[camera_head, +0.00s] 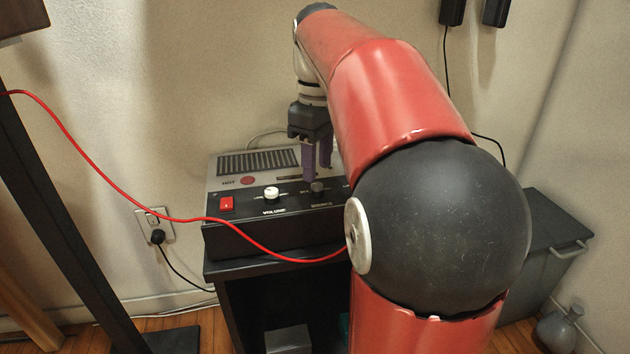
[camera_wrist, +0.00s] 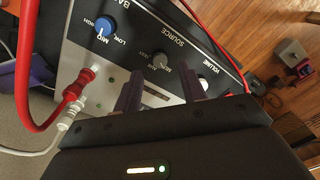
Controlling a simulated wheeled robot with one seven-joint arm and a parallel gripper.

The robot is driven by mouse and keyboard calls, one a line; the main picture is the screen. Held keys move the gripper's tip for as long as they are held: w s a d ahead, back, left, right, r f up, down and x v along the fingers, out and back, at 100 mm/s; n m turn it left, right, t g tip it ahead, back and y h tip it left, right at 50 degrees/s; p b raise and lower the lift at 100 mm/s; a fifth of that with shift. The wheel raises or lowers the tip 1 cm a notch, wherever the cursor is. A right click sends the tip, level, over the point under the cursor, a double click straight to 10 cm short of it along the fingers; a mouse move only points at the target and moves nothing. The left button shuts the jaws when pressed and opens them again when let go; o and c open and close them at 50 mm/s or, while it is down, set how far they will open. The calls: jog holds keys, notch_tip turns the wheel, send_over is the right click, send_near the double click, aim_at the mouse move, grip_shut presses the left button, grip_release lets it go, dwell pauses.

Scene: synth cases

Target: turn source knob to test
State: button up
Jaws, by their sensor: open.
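The source knob (camera_head: 318,187) is a small dark grey knob on the sloping black front panel of an amplifier box (camera_head: 232,240). In the wrist view the source knob (camera_wrist: 161,61) sits by the word SOURCE, with small marks around it that I cannot read clearly. My gripper (camera_head: 316,170) points down over the panel with its purple fingers apart. In the wrist view my gripper (camera_wrist: 162,85) has the knob beyond the gap between its fingertips, and nothing is held. I cannot tell whether a finger touches the knob. My arm hides the box's right end.
A white volume knob (camera_head: 271,193) and a red switch (camera_head: 227,204) sit left of the source knob. The wrist view shows a blue-faced bass knob (camera_wrist: 104,26), a red plug (camera_wrist: 77,84) and a white plug (camera_wrist: 72,113). A red cable (camera_head: 188,219) hangs across the box's front.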

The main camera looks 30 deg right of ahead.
aim_at(317, 184)
jog(key=shift+f+b, duration=0.35)
jog(key=shift+f, duration=1.55)
grip_shut()
